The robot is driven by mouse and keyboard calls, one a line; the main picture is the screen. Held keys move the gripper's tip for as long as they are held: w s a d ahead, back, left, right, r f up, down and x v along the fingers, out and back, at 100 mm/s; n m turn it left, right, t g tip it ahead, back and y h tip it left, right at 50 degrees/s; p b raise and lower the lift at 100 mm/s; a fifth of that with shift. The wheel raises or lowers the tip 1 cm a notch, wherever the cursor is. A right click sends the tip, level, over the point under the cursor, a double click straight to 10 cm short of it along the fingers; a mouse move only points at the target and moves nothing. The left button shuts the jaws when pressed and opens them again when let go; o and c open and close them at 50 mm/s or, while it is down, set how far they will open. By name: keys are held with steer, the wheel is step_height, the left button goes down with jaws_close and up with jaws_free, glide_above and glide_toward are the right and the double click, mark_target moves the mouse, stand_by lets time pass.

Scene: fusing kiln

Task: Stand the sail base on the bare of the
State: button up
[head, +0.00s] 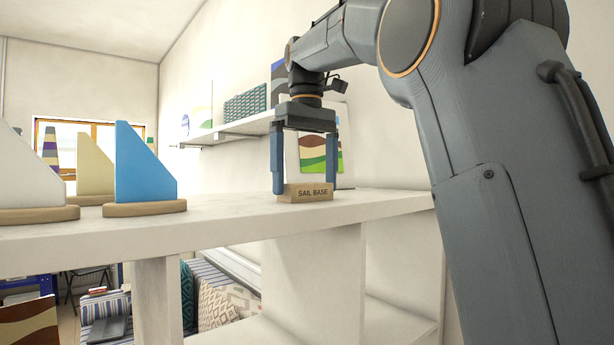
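The fingertips reach down to the block's height. I cannot tell whether they press on it or stand slightly apart. To the left, a blue sail (142,165) and a white sail (22,175) stand upright on rounded wooden bases. A cream sail (95,165) stands behind them.
A wall shelf (225,131) with panels and a dark green rack (245,103) runs behind my gripper. A colourful wavy-striped panel (312,154) stands behind the fingers. The top between the blue sail and the sail base is clear. Patterned cushions (218,298) lie below.

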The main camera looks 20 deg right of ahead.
steer(key=shift+r, duration=0.1)
step_height(320, 180, up, 8)
steer(key=p, duration=0.2)
stand_by(0.4)
stand_by(0.5)
